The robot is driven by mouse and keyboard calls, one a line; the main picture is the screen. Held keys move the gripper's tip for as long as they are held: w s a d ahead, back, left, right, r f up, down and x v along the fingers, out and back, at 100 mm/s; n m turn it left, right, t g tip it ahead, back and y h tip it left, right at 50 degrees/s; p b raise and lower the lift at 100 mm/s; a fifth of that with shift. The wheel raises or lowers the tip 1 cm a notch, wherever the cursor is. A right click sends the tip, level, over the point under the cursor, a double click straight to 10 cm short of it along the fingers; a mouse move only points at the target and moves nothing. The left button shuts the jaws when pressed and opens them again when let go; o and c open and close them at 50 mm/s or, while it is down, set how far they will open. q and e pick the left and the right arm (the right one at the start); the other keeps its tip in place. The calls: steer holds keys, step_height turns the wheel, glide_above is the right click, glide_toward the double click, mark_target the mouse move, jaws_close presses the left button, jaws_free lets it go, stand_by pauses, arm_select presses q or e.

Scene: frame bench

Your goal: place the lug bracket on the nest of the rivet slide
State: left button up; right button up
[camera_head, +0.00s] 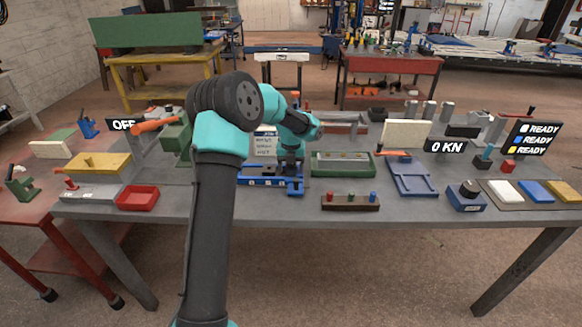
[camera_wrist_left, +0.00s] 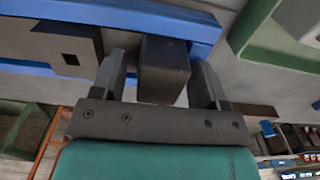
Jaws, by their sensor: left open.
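The blue rivet slide (camera_head: 262,182) lies on the bench, left of centre, partly hidden by my left arm. Its blue rail also shows along the top of the left wrist view (camera_wrist_left: 190,25). My left gripper (camera_head: 290,176) is low over the slide. In the left wrist view its open fingers (camera_wrist_left: 158,85) stand on either side of a dark grey block (camera_wrist_left: 163,65), with a gap visible beside it. This block may be the lug bracket; I cannot tell for sure. A grey piece with a square hole (camera_wrist_left: 62,45) sits left of it. The nest cannot be made out.
A green tray (camera_head: 343,163) stands right of the slide, with a brown peg rack (camera_head: 350,202) in front. A blue frame (camera_head: 412,178) lies farther right. A red tray (camera_head: 138,197) is at the left.

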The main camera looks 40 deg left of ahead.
arm_select(q)
step_height(320, 180, up, 12)
steer(key=shift+r, duration=0.15)
stand_by(0.5)
stand_by(0.5)
